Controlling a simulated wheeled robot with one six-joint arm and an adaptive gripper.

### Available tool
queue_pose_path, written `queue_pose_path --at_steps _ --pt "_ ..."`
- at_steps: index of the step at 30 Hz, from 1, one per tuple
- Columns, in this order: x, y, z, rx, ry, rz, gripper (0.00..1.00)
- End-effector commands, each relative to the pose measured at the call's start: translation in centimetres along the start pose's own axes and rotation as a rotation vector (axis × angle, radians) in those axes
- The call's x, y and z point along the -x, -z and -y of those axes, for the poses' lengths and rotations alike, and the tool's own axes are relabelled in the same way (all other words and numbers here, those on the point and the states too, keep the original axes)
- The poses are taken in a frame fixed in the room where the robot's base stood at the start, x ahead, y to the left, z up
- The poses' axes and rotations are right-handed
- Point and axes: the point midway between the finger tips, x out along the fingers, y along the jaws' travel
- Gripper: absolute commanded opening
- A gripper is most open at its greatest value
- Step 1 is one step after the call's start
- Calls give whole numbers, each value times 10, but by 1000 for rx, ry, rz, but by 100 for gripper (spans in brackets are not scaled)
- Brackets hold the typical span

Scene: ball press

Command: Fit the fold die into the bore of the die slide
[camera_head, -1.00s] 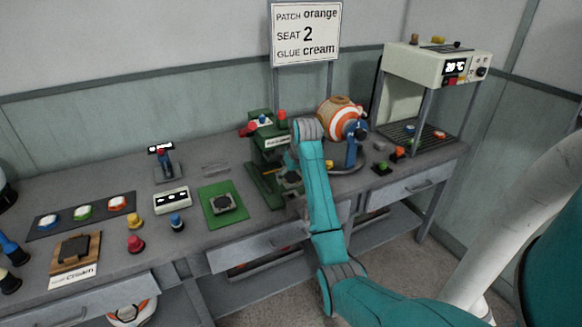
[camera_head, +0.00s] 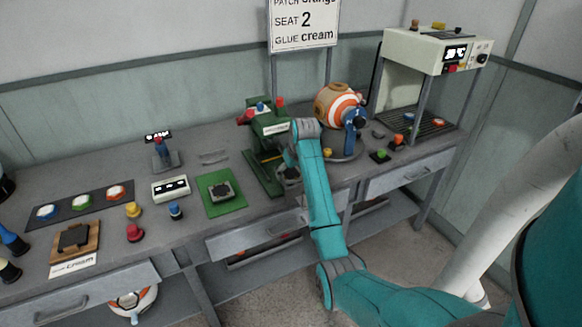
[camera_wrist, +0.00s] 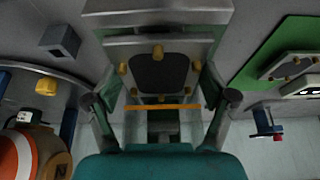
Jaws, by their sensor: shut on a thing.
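The green press (camera_head: 268,125) stands on the bench left of my wrist, with the die slide (camera_head: 262,172) at its foot. In the wrist view my gripper (camera_wrist: 160,84) has a finger on each side of a dark plate with brass pegs (camera_wrist: 158,72). I take this plate for the fold die, gripped between the pads. An orange bar (camera_wrist: 165,107) crosses just below it. In the head view my arm partly covers the gripper and the slide's front. I cannot tell whether the die is in the bore or above it.
An orange-and-white ball (camera_head: 340,103) sits on a round stand to the right. A green mat (camera_head: 214,208) with a dark plate lies left of the press. Coloured knobbed pieces stand farther left, near a pale box (camera_head: 171,188). An oven-like frame (camera_head: 437,52) stands at the back right.

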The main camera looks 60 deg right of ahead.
Motion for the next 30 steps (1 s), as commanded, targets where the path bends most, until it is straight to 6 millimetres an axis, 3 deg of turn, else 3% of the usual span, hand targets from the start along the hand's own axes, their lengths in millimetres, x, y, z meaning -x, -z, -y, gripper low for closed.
queue_pose_path --at_steps 10,30 --pt "-16 -7 0 0 0 1 38" --pt "-17 -7 0 0 0 0 38"
